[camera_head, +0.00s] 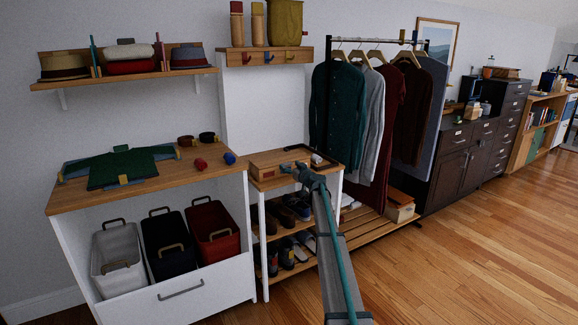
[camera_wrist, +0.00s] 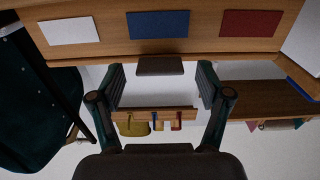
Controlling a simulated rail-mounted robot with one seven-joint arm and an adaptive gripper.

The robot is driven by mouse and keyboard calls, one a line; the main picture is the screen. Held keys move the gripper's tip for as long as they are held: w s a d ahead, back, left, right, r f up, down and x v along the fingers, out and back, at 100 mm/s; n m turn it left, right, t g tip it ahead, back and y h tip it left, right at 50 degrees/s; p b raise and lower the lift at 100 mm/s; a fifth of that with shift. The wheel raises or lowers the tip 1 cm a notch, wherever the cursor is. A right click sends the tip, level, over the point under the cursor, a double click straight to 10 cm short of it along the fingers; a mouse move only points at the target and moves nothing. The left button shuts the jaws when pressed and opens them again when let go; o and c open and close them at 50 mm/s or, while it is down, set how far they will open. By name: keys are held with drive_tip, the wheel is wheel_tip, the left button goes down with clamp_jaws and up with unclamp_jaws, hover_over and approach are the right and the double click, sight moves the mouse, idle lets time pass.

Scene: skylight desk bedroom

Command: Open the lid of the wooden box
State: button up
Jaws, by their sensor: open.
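A small, low wooden box (camera_head: 262,172) sits at the left front of the shoe-rack top in the head view and looks closed. A second pale box (camera_head: 400,212) sits on the low bench under the clothes. My gripper (camera_head: 300,172) is over the front of the rack top, right of the small box and not visibly gripping it. In the wrist view my gripper (camera_wrist: 161,92) is open, its fingers well apart. A small dark brown block (camera_wrist: 160,65) shows between them, against a wooden surface (camera_wrist: 205,48) bearing white, blue and red patches. I cannot tell whether this is the box.
The laundry table (camera_head: 85,199) stands left and hanging clothes (camera_head: 343,110) right, close by. A wall hook rail (camera_head: 270,57) is above. The wooden floor (camera_head: 480,235) at the right is clear.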

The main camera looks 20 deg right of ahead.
drive_tip(key=shift+w, duration=0.65)
drive_tip(key=shift+a, duration=0.1)
clamp_jaws()
